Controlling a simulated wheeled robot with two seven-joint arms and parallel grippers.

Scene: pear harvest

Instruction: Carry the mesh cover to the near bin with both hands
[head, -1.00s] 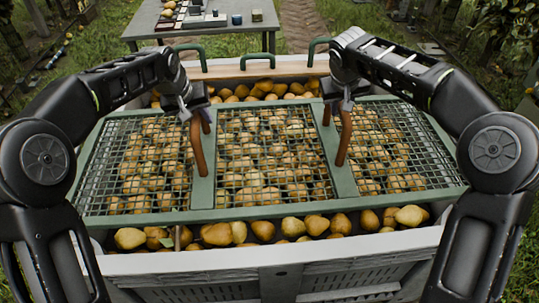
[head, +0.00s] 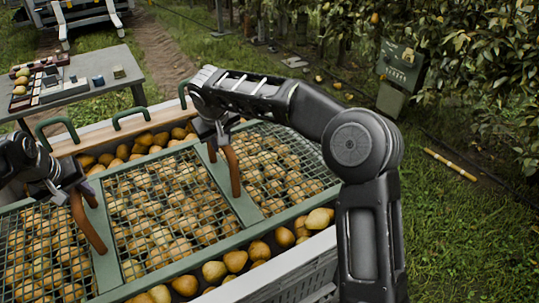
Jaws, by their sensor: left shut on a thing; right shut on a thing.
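The mesh cover (head: 240,203), a green frame with wire panels and brown upright handles, lies over a pale bin (head: 292,272) full of pears. My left gripper (head: 76,190), at the left edge of the head view, is shut on the left brown handle (head: 92,228). My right gripper (head: 221,142) is shut on the right brown handle (head: 234,175). Pears show uncovered along the bin's near and far sides. I cannot tell whether the cover touches the bin's rim. The cover's left end is cut off by the picture edge.
A wooden board (head: 95,137) with green handles runs along the bin's far side. A grey table (head: 105,70) with fruit and small items stands beyond. A green box (head: 402,65) and a yellow-and-white pole (head: 450,165) are at right. Grass there is mostly open.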

